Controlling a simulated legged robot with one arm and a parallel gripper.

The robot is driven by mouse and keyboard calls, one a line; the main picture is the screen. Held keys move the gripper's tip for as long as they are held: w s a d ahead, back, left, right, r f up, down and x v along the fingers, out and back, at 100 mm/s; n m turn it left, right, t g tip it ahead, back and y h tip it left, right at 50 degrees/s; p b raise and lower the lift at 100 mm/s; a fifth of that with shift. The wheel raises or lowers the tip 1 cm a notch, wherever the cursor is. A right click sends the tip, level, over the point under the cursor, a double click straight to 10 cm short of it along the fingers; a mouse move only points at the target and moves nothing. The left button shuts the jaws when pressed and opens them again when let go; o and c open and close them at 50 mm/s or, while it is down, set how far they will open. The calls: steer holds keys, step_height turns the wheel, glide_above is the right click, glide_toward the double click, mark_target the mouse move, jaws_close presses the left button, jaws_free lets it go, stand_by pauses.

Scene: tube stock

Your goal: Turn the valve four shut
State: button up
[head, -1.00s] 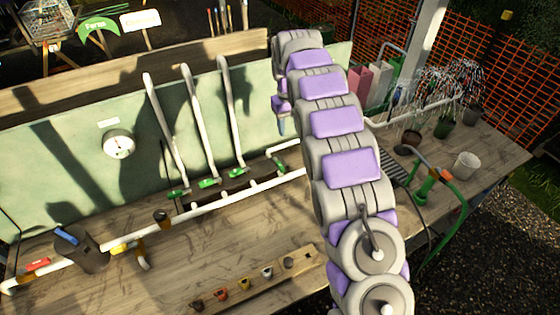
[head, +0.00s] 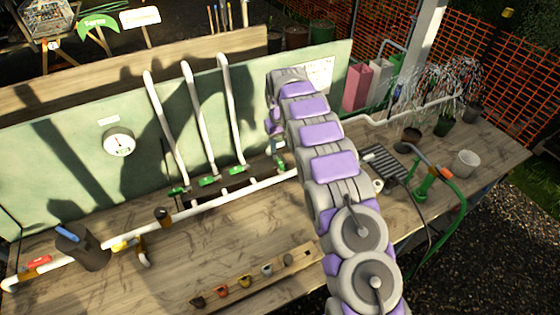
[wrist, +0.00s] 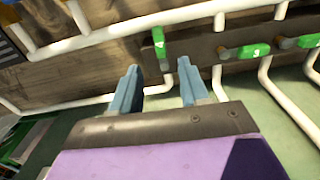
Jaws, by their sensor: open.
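Valve four has a green lever handle (wrist: 159,42) with a pale mark, seen at top centre of the wrist view. Its handle points down the picture, roughly at right angles to the handle of valve three (wrist: 250,51) beside it. In the head view, its green (head: 280,161) shows at the right end of the valve row, partly covered by my gripper (head: 277,143). My gripper's blue fingers, also in the wrist view (wrist: 158,68), are apart and empty. The fingertips straddle the line of the handle, just short of it in the picture; the depth gap is unclear.
Another green-handled valve (wrist: 308,41) lies beyond valve three. White pipes (head: 225,110) rise along the green back panel (head: 60,165), which carries a round gauge (head: 118,142).

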mark_target(280, 163)
step_height(280, 163, down, 9)
stand_by(0.3)
jaws_close()
stand_by(0.4)
stand_by(0.3)
